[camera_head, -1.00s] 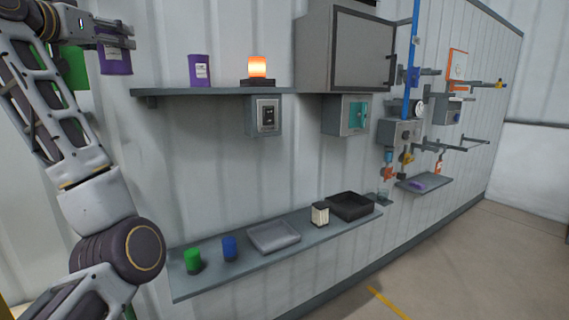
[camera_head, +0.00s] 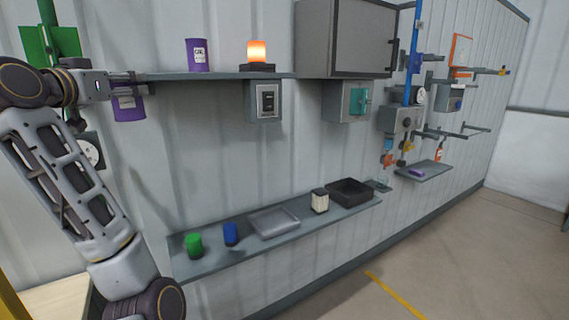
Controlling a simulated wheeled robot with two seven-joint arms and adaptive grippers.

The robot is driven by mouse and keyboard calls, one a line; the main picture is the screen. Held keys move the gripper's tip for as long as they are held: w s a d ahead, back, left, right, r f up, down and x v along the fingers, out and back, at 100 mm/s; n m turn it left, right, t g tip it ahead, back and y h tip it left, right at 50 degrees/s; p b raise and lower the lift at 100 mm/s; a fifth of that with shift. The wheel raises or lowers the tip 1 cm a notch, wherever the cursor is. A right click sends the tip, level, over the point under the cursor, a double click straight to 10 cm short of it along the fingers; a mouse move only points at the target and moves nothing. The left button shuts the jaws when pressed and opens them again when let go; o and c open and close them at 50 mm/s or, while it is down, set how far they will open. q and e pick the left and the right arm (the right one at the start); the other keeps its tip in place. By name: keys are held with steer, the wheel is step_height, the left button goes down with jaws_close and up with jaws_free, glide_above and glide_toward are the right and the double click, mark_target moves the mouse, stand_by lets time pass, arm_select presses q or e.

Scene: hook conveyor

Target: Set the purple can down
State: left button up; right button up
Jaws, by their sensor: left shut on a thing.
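My left gripper (camera_head: 124,80) is at the upper left, shut on a purple can (camera_head: 128,106) with a pale label. The can hangs upright below the fingers, against the wall panel in the picture. A second purple can (camera_head: 197,55) stands upright on the upper shelf. My right gripper is out of view.
An orange lamp (camera_head: 257,53) stands on the upper shelf. The lower shelf (camera_head: 190,265) bears a green can (camera_head: 194,246), a blue can (camera_head: 230,234), a grey tray (camera_head: 273,222), a pale lantern-like box (camera_head: 319,201) and a black tray (camera_head: 349,192). Hooks and valves are farther right.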

arm_select(q)
steer(key=s+d+f, duration=0.3)
steer(key=d+f, duration=0.1)
steer(key=f, duration=1.7)
steer(key=s+d+f+y, duration=0.1)
steer(key=s+d+f, duration=0.3)
steer(key=f, duration=1.7)
steer(key=s+d+f+n, duration=0.1)
steer(key=s+d+f, duration=0.3)
steer(key=f, duration=1.8)
steer(key=shift+s+d+y, duration=0.25)
steer(key=shift+d+y, duration=0.05)
steer(key=shift+d, duration=0.75)
steer(key=shift+f, duration=0.1)
steer(key=shift+f+b, duration=0.65)
steer(key=shift+b, duration=0.1)
